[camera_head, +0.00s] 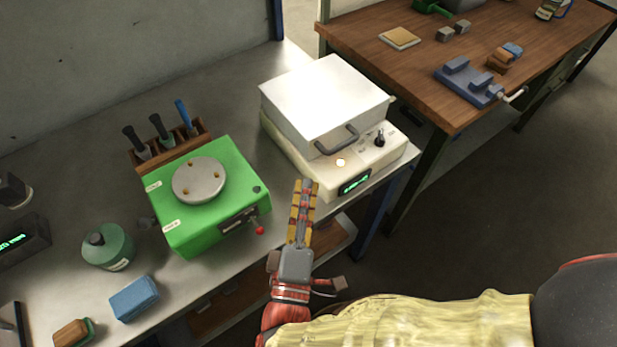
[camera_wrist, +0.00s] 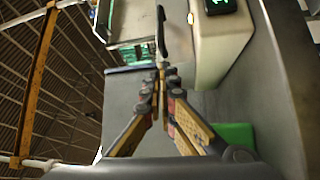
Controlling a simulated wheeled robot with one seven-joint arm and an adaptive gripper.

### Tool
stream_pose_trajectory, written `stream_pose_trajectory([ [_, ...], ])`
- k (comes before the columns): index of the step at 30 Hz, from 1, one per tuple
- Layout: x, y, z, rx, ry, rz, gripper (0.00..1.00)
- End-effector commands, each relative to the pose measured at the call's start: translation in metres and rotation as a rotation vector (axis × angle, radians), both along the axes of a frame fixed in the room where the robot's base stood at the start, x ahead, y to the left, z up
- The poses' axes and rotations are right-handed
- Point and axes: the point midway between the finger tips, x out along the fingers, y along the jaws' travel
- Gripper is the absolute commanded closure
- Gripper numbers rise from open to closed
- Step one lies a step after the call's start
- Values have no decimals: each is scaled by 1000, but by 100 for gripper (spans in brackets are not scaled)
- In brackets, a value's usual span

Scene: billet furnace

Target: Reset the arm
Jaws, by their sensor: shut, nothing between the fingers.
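My gripper (camera_head: 304,186) is shut and empty. In the head view it points away from me, in front of the white furnace (camera_head: 325,100) and to the right of the green box (camera_head: 205,195). The furnace lid is down, with a grey handle on its front and a glowing orange light beside a black knob. In the wrist view the fingertips (camera_wrist: 160,72) meet in the middle, and the furnace's cream body (camera_wrist: 222,40) with its green display stands close by. I cannot tell the exact gap between fingers and furnace.
The grey bench also holds a tool rack (camera_head: 172,148), a green bottle (camera_head: 107,246) and a blue block (camera_head: 134,298). A wooden table (camera_head: 430,70) at the back right carries a blue vise (camera_head: 468,84) and several small blocks. Open floor (camera_head: 480,200) lies to the right.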

Motion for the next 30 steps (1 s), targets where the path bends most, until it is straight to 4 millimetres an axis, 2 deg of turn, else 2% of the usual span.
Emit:
stream_pose_trajectory([
  [13, -6, 1, 0, -5, 1, 0, 100],
  [17, -5, 3, -4, -70, 26, -3, 100],
  [20, -4, -4, -25, -176, 121, -35, 100],
  [24, -13, -33, -68, -321, 362, -121, 100],
  [30, -38, -68, -102, -344, 700, -214, 100],
])
